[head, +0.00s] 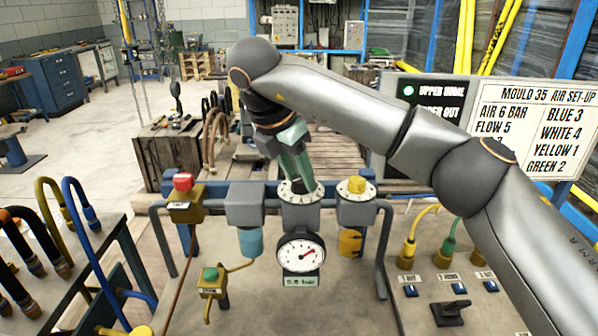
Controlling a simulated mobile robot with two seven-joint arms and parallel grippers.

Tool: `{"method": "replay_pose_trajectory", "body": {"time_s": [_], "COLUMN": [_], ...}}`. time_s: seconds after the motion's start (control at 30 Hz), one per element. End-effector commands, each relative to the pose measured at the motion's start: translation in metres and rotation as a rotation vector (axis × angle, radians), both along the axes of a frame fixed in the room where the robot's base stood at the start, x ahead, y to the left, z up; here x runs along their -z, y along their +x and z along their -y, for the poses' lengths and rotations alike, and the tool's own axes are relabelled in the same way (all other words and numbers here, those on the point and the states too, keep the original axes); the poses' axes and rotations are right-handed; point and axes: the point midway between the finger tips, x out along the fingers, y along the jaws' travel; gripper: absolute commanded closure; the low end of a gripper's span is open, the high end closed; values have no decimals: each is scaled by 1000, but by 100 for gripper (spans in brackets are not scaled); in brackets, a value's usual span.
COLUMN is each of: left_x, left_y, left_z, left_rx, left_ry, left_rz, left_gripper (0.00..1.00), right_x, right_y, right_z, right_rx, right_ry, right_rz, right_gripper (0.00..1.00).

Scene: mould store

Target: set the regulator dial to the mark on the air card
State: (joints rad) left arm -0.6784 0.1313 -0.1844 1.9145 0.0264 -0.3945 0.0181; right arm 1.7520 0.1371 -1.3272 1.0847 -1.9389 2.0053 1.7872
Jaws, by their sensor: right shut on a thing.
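The regulator dial (301,196), a white marked disc, sits on top of a grey body in the middle. My right gripper (300,178) reaches down from above, its green fingers shut on the dial's knob, which they mostly hide. Below, a round gauge (301,252) has a red needle, and its small display (300,281) seems to read 5.5 bar, the digits being small. The air card (530,125) at the right reads AIR 6 BAR and FLOW 5, with colour lines BLUE 3, WHITE 4, YELLOW 1, GREEN 2. My arm covers part of its left side. My left gripper is not in view.
A yellow-knobbed dial (356,188) stands right of the regulator. A red button box (183,195) is at the left, a green button box (211,281) lower.

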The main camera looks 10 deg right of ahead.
Motion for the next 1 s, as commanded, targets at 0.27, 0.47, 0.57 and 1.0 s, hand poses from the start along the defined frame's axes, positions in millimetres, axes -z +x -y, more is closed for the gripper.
{"method": "replay_pose_trajectory", "body": {"time_s": [0.27, 0.47, 0.57, 1.0], "left_x": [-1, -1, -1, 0], "left_y": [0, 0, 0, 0], "left_z": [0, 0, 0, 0], "left_rx": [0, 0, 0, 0], "left_ry": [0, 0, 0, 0], "left_rz": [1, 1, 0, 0], "left_gripper": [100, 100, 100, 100], "right_x": [0, 0, 0, 0], "right_y": [0, 0, 0, 0], "right_z": [0, 0, -1, 0], "right_rx": [24, 23, 22, 22], "right_ry": [2, 2, 2, 1], "right_rz": [-2, -2, -2, -2], "right_gripper": [100, 100, 52, 26]}}
